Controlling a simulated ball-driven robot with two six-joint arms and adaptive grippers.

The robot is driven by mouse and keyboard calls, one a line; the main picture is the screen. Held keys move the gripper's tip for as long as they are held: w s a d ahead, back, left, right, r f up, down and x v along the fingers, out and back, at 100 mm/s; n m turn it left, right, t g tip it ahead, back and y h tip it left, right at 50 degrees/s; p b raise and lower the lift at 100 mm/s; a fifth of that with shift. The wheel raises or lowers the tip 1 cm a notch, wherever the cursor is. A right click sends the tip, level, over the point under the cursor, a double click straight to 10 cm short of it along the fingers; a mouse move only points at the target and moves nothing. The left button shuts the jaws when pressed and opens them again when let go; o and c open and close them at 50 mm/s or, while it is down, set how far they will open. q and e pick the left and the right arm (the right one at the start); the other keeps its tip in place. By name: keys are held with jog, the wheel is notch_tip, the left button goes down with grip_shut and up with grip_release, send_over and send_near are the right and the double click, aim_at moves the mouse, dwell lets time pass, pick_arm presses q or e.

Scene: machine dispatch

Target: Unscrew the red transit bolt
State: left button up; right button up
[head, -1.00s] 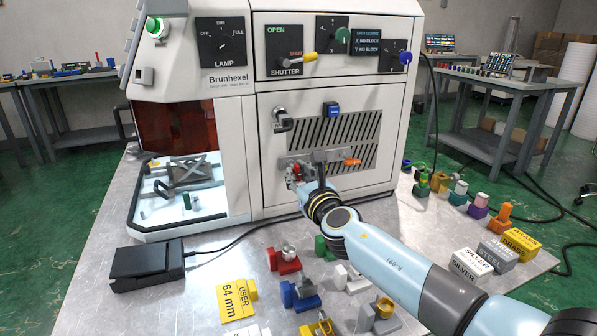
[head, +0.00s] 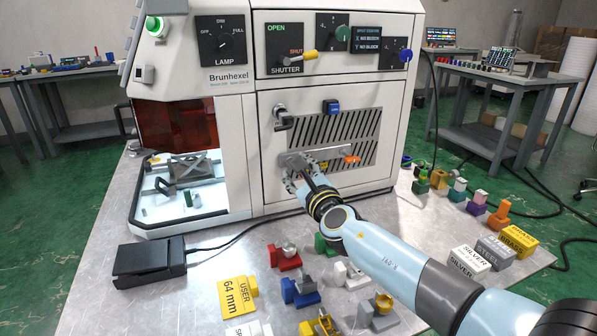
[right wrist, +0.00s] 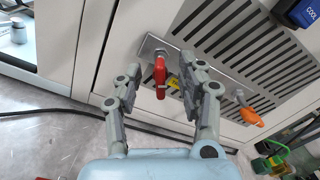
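The red transit bolt (right wrist: 160,76) sticks out of a metal plate (right wrist: 152,46) on the machine's front panel, in the right wrist view. My right gripper (right wrist: 160,66) is open, with one finger on each side of the bolt and visible gaps to it. In the head view my right gripper (head: 302,180) is at the left part of the plate, and its fingers hide the bolt. My left gripper is in neither view.
A black handle (head: 283,119) and a blue block (head: 331,107) are above. Several coloured fixtures and label blocks stand on the table (head: 200,262) around my right arm.

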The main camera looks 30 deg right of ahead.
jog(key=shift+p+v, duration=0.45)
jog(key=shift+v, duration=1.55)
